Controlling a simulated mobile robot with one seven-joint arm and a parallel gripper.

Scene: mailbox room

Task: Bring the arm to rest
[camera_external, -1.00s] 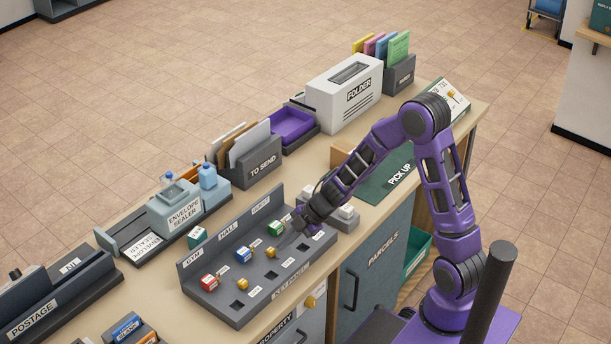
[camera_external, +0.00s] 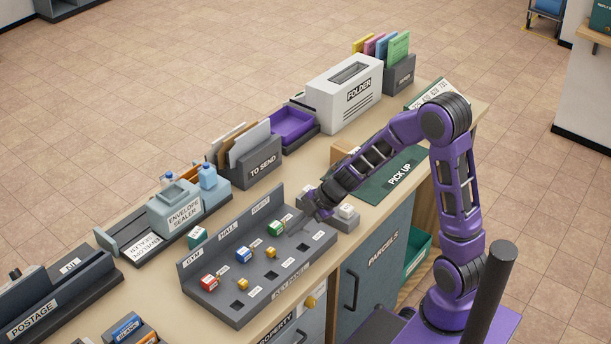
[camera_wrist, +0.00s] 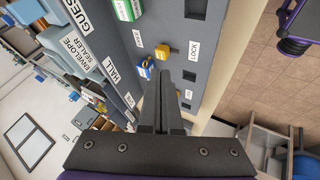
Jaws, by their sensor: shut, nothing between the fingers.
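My purple arm reaches from the right over the counter. My gripper (camera_external: 319,212) is shut and empty, just above the right end of the grey key board (camera_external: 224,308), close to a small grey block with white buttons (camera_external: 347,211). In the wrist view the closed fingers of my gripper (camera_wrist: 163,75) point toward the board. The board carries a red key tag (camera_external: 210,282), a blue key tag (camera_external: 243,255) and a green key tag (camera_external: 275,229). The wrist view also shows the green tag (camera_wrist: 127,9) and a yellow key piece (camera_wrist: 162,51). I cannot tell whether the fingertips touch the board.
Behind the board stand the envelope sealer (camera_external: 183,215), the to-send rack (camera_external: 262,168), a purple tray (camera_external: 292,127) and the white folder machine (camera_external: 343,93). The green pick-up mat (camera_external: 380,183) lies beneath my forearm. The floor behind the counter is clear.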

